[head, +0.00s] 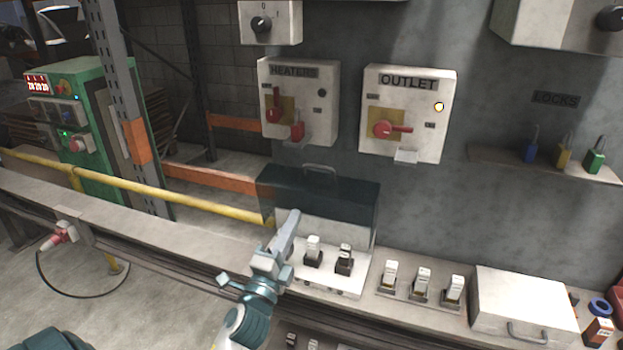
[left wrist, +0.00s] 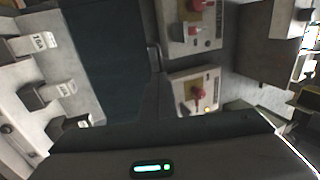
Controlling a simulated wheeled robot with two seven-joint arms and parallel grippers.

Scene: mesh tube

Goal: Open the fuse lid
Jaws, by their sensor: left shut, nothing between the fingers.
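The fuse lid (head: 335,196) is a dark see-through cover with a grey handle (head: 320,169) along its top edge. It stands raised at the back of the white fuse box (head: 325,280), and the fuses (head: 344,262) in front are uncovered. In the left wrist view the lid (left wrist: 112,60) is a dark panel, with its handle (left wrist: 153,58) at its right edge and the fuses (left wrist: 45,93) at left. My left gripper (head: 293,216) is shut and empty, in front of the lid's lower left part; I cannot tell whether it touches. My right gripper is out of view.
The HEATERS box (head: 325,85) and OUTLET box (head: 443,85) hang on the wall above. Spare fuses (head: 422,283) and a closed white box (head: 500,292) stand to the right on the bench. A shelf with padlocks (head: 563,152) is at upper right.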

